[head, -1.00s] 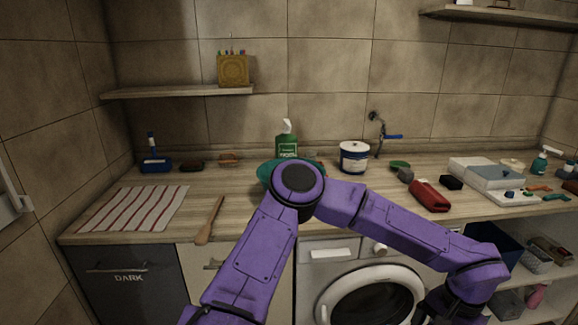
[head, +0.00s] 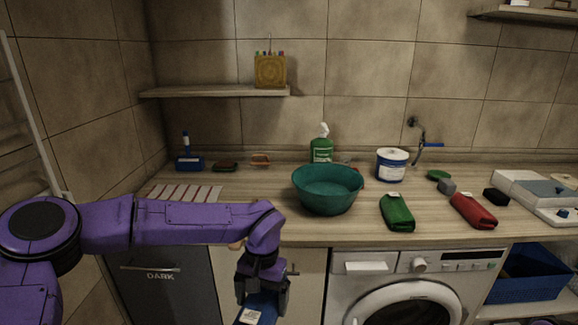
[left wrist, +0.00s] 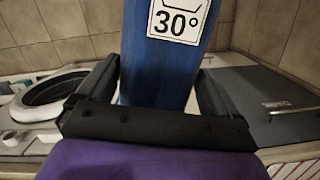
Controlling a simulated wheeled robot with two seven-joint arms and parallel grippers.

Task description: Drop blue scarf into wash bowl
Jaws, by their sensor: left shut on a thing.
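My left gripper (head: 262,282) is in front of the cabinet, below the counter's front edge. It is shut on the blue scarf (head: 258,308), a rolled blue bundle with a white label. In the left wrist view the scarf (left wrist: 152,70) sits between the two fingers, its label reading 30°. The wash bowl (head: 327,200), green-teal, stands on the counter above and to the right of the gripper, and no contents show in it. My right gripper is not in view.
A green rolled cloth (head: 397,212) and a red one (head: 473,210) lie right of the bowl. A green bottle (head: 321,150) and a white-and-blue tub (head: 391,165) stand behind. The wooden counter's front edge (head: 350,240) lies between the gripper's height and the bowl.

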